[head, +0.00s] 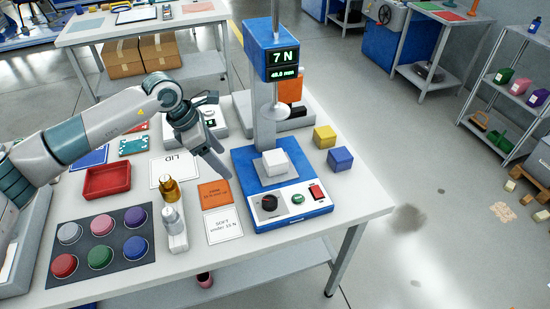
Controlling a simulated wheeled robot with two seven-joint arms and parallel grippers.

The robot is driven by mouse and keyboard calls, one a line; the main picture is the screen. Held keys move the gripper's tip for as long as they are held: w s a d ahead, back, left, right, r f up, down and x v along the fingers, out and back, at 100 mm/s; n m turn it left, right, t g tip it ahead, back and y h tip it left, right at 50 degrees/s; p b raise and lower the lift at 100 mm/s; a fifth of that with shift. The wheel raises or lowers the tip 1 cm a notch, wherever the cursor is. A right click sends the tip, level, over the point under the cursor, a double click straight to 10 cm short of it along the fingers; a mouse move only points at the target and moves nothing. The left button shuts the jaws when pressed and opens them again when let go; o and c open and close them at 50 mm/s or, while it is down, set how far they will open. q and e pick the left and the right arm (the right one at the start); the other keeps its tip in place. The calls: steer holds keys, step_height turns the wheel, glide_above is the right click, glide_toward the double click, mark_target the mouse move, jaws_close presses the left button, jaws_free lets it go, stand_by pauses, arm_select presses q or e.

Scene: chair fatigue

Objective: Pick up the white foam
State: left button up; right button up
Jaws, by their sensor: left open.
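The white foam (275,162) is a small white block on the plate of the blue press tester (250,212), under its round press foot. The tester's display reads 7 N and 48.8 mm. My left gripper (222,164) is open and empty, fingers pointing down and to the right, left of the foam and apart from it. My right gripper does not show.
A yellow cube (324,136) and a blue cube (340,159) stand right of the tester. The tester's column stands behind the foam.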

arm_select(q)
steer(key=p, duration=0.4)
glide_toward(267, 158)
steer(key=x, duration=0.4)
steer(key=shift+s+a+f, duration=0.15)
steer(key=shift+a+f, duration=0.1)
steer(key=shift+f, duration=0.25)
steer(key=shift+d+f, duration=0.1)
steer(key=shift+d, duration=0.25)
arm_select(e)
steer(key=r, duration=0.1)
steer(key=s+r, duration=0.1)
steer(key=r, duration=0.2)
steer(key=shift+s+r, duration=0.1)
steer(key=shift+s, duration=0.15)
